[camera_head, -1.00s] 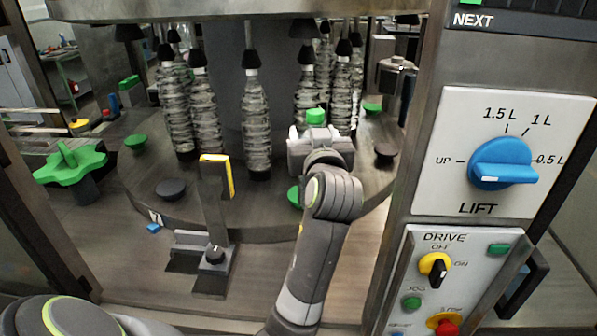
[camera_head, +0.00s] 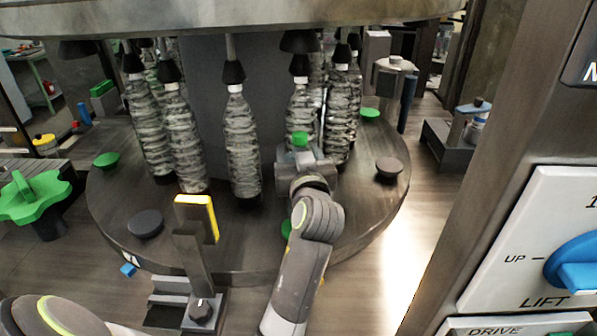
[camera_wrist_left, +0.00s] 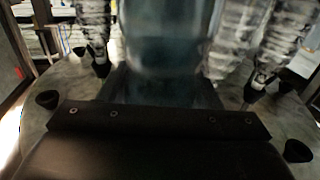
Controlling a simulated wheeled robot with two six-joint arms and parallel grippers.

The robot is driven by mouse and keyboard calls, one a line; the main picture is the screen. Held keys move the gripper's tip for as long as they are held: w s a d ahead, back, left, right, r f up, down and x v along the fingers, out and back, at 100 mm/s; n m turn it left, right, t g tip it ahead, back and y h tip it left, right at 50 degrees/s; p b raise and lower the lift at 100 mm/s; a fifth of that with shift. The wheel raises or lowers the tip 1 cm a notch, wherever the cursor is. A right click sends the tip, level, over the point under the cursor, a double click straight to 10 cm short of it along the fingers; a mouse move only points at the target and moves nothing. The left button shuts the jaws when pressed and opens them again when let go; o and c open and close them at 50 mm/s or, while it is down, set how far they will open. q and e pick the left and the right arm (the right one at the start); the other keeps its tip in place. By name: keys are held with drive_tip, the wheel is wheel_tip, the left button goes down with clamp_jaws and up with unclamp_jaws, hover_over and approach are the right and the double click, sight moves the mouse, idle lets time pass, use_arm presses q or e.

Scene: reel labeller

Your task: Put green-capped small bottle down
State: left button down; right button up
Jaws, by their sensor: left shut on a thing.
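The green-capped small bottle shows in the head view mostly as its green cap (camera_head: 300,139), just beyond my left gripper (camera_head: 304,165). Its body is hidden behind the gripper and wrist. In the left wrist view, the clear bluish bottle body (camera_wrist_left: 170,40) stands large and blurred between the jaws, and my left gripper (camera_wrist_left: 165,95) is shut on it. The gripper is over the right part of the round carousel table (camera_head: 345,215), close to the hanging bottles. Whether the bottle's base touches the table is hidden. My right gripper is not in view.
Several clear bottles (camera_head: 241,145) hang under black bells around the grey column. Dark pads (camera_head: 389,168) and green pads (camera_head: 370,113) sit on the carousel. A yellow-edged post (camera_head: 195,235) stands at the front. A green star wheel (camera_head: 28,200) is at left, the control panel (camera_head: 530,250) at right.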

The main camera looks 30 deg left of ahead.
use_arm(q)
drive_tip(key=f, duration=0.3)
drive_tip(key=shift+w+a+p, duration=0.15)
drive_tip(key=shift+w+p, duration=0.1)
drive_tip(key=shift+p, duration=0.1)
drive_tip(key=shift+s+f, duration=0.15)
drive_tip(key=shift+f, duration=0.4)
drive_tip(key=c, duration=0.9)
unclamp_jaws()
drive_tip(key=shift+f, duration=0.25)
drive_tip(key=o, duration=0.4)
drive_tip(key=shift+r, duration=0.1)
drive_tip(key=shift+o, duration=0.2)
drive_tip(key=shift+r, duration=0.1)
